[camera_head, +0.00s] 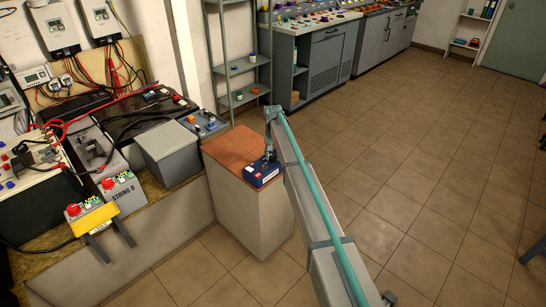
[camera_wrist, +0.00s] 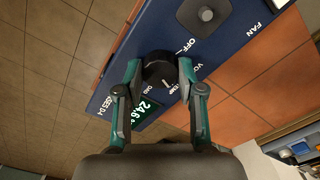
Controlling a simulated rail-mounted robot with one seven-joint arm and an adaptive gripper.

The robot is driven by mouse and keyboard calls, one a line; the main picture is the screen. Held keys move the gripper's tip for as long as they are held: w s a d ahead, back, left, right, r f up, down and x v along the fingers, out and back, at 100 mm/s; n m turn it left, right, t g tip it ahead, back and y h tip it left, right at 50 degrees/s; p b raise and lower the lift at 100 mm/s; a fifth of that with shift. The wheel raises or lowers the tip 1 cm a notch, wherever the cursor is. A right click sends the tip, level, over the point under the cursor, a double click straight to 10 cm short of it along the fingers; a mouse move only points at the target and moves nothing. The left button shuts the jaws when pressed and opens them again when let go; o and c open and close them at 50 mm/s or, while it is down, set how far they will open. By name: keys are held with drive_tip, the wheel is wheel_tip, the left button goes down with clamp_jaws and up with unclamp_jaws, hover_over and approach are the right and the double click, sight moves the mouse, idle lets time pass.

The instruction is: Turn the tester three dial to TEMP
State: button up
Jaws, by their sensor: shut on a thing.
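The tester is a small dark blue box (camera_head: 262,174) on a pedestal in the head view. In the wrist view its blue panel (camera_wrist: 116,68) fills the middle, with a lit green display (camera_wrist: 147,112). My gripper (camera_wrist: 159,70) has one teal finger on each side of a black round dial (camera_wrist: 158,66) and is shut on it. Small white labels sit by the dial's near side; one seems to read TEMP. A white mark shows on the dial's near edge, but its exact setting is hard to tell. My gripper (camera_head: 270,150) stands over the tester in the head view.
The pedestal has an orange tiled top (camera_head: 226,146). A grey box (camera_head: 168,152) and a bench with cables stand left. Tiled floor is open at right.

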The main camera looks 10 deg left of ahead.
sight(273, 157)
drive_tip(key=shift+m, duration=0.4)
drive_tip(key=o, duration=1.1)
drive_tip(key=shift+o, duration=0.2)
drive_tip(key=shift+r, duration=0.1)
wheel_tip(273, 157, up, 12)
